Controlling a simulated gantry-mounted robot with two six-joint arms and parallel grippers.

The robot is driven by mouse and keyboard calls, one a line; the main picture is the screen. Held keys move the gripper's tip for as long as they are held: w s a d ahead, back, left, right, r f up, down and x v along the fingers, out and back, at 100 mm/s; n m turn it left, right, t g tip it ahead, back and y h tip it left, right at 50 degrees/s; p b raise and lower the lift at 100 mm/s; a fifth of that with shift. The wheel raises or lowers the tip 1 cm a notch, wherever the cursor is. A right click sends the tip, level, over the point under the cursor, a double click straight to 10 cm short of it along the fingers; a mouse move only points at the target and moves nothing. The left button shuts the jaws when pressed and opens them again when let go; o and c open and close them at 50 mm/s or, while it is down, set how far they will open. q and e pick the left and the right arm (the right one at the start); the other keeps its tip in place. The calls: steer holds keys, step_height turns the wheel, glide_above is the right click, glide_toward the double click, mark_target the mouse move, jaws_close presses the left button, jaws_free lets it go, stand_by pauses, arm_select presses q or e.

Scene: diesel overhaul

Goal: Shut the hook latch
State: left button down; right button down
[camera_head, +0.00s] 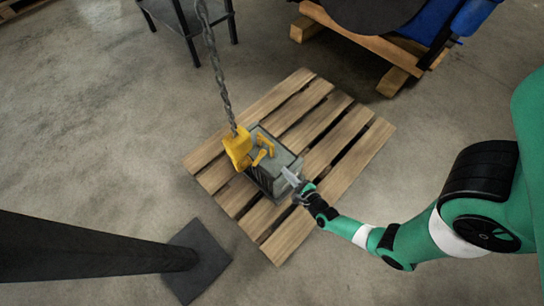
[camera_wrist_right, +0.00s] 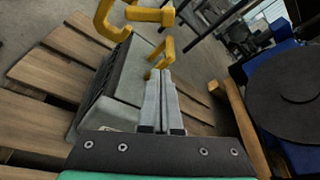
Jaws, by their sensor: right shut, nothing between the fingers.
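A yellow hook (camera_head: 238,147) hangs on a chain at the left edge of a grey block (camera_head: 274,172). A yellow piece (camera_head: 264,146) beside it on the block's top looks like a lifting eye; I cannot tell whether the hook passes through it. In the right wrist view the curved hook (camera_wrist_right: 104,22) has a yellow bar (camera_wrist_right: 150,14) near it, perhaps the latch, whose position is unclear. The yellow eye (camera_wrist_right: 164,50) stands just beyond my fingertips. My right gripper (camera_head: 289,176) is shut and empty over the block's right side. My left gripper is not in view.
The block stands on a wooden pallet (camera_head: 330,143). The chain (camera_head: 221,75) rises toward the top left. A dark post (camera_head: 90,245) stands at lower left. A dark table (camera_head: 190,20) and a wooden stand with blue parts (camera_head: 430,20) are behind. Floor around the pallet is clear.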

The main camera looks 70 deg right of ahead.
steer(key=b+x, duration=0.5)
steer(key=x, duration=0.4)
steer(key=r+p, duration=0.1)
steer(key=w+a+r+p, duration=0.1)
steer(key=p, duration=0.1)
steer(key=w+r+p, duration=0.1)
steer(key=shift+a+r, duration=0.1)
steer(key=shift+a, duration=0.25)
steer(key=shift+s, duration=0.2)
